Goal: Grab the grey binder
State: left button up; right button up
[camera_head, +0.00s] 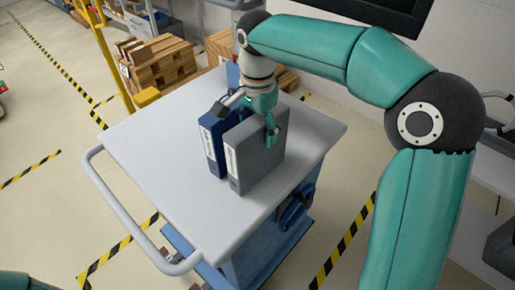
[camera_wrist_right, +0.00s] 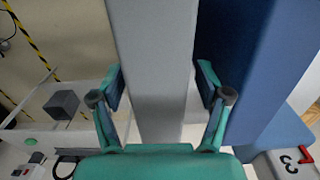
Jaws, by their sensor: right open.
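The grey binder (camera_head: 259,157) stands upright on the light grey cart top (camera_head: 150,150), with a white label on its spine. A blue binder (camera_head: 213,146) stands just left of it. My right gripper (camera_head: 252,117) is open over the top of the grey binder, with one finger in front of its broad side. In the right wrist view the grey binder (camera_wrist_right: 155,55) lies between the two open fingers, with gaps showing. The right finger there overlaps the blue binder (camera_wrist_right: 255,65). I cannot tell if either finger touches. My left gripper is out of view.
The cart has a grey push handle (camera_head: 125,215) at its left and front. Wooden crates (camera_head: 158,62) stand behind it. The front and left of the cart top are clear. A small dark block (camera_wrist_right: 64,105) shows at left in the right wrist view.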

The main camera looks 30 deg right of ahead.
jog(key=shift+f, duration=0.2)
grip_shut()
jog(key=shift+r, duration=0.1)
dwell(0.5)
